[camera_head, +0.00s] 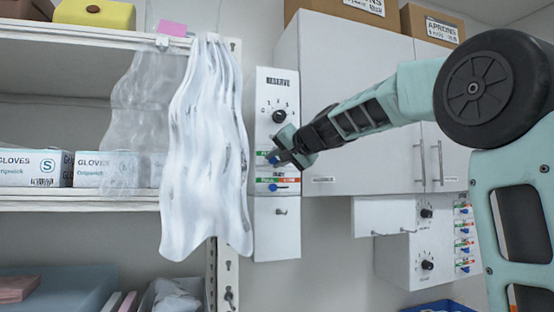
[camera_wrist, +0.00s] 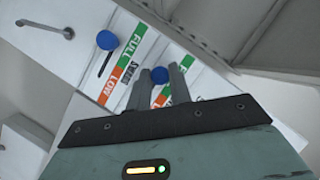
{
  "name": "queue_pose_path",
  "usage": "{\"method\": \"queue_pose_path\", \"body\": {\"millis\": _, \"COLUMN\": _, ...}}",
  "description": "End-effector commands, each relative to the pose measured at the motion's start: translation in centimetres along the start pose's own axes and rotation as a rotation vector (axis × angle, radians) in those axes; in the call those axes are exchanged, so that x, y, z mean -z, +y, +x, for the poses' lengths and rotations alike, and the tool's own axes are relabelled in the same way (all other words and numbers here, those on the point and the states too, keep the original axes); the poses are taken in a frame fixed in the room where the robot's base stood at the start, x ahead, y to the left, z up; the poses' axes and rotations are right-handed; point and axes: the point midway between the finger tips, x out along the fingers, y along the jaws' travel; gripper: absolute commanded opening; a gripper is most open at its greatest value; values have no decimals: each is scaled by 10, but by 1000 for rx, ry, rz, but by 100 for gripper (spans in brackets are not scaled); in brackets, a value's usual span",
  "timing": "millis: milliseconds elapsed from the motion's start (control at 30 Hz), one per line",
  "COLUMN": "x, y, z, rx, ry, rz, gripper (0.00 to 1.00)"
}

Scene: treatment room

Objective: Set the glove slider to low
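The control panel (camera_head: 263,224) is a tall white box with a dial at the top and two short sliders below. Each slider has a blue knob beside a green and orange-red strip. The lower slider's knob (camera_head: 274,187) also shows in the wrist view (camera_wrist: 107,40), at the FULL end of its slot. My gripper (camera_head: 272,158) is at the upper slider. In the wrist view its parted fingertips (camera_wrist: 160,75) are on either side of the upper slider's blue knob (camera_wrist: 159,74). Contact is unclear, and its slot is hidden. I cannot read which slider is marked for gloves.
Translucent plastic sheets (camera_head: 205,150) hang just left of the panel. Glove boxes (camera_head: 32,168) stand on the shelf at left. A white cabinet (camera_head: 355,90) is right of the panel, behind my arm. More dials and sliders (camera_head: 425,262) are at lower right. A small hook (camera_head: 281,212) sticks out below the sliders.

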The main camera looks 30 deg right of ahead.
Motion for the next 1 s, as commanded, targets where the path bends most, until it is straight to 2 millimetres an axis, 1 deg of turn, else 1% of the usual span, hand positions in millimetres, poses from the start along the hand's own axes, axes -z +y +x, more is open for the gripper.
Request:
{"method": "queue_pose_path", "body": {"millis": 67, "x": 0, "y": 0, "z": 0, "rx": 0, "ry": 1, "rz": 0, "gripper": 0}}
{"method": "queue_pose_path", "body": {"millis": 167, "x": 3, "y": 7, "z": -1, "rx": 0, "ry": 3, "rz": 0, "gripper": 0}}
{"method": "queue_pose_path", "body": {"millis": 300, "x": 14, "y": 23, "z": -7, "rx": 1, "ry": 5, "rz": -1, "gripper": 0}}
{"method": "queue_pose_path", "body": {"millis": 433, "x": 27, "y": 35, "z": -14, "rx": 0, "ry": 5, "rz": -1, "gripper": 0}}
{"method": "queue_pose_path", "body": {"millis": 600, "x": 35, "y": 39, "z": -18, "rx": -1, "ry": 4, "rz": -1, "gripper": 0}}
{"method": "queue_pose_path", "body": {"millis": 833, "x": 36, "y": 40, "z": -19, "rx": -4, "ry": 5, "rz": 0, "gripper": 0}}
{"method": "queue_pose_path", "body": {"millis": 867, "x": 36, "y": 40, "z": -19, "rx": -4, "ry": 5, "rz": 0, "gripper": 23}}
{"method": "queue_pose_path", "body": {"millis": 900, "x": 36, "y": 40, "z": -19, "rx": -4, "ry": 5, "rz": 0, "gripper": 34}}
{"method": "queue_pose_path", "body": {"millis": 933, "x": 36, "y": 40, "z": -19, "rx": -4, "ry": 5, "rz": 0, "gripper": 42}}
{"method": "queue_pose_path", "body": {"millis": 1000, "x": 36, "y": 39, "z": -18, "rx": -3, "ry": 4, "rz": 0, "gripper": 42}}
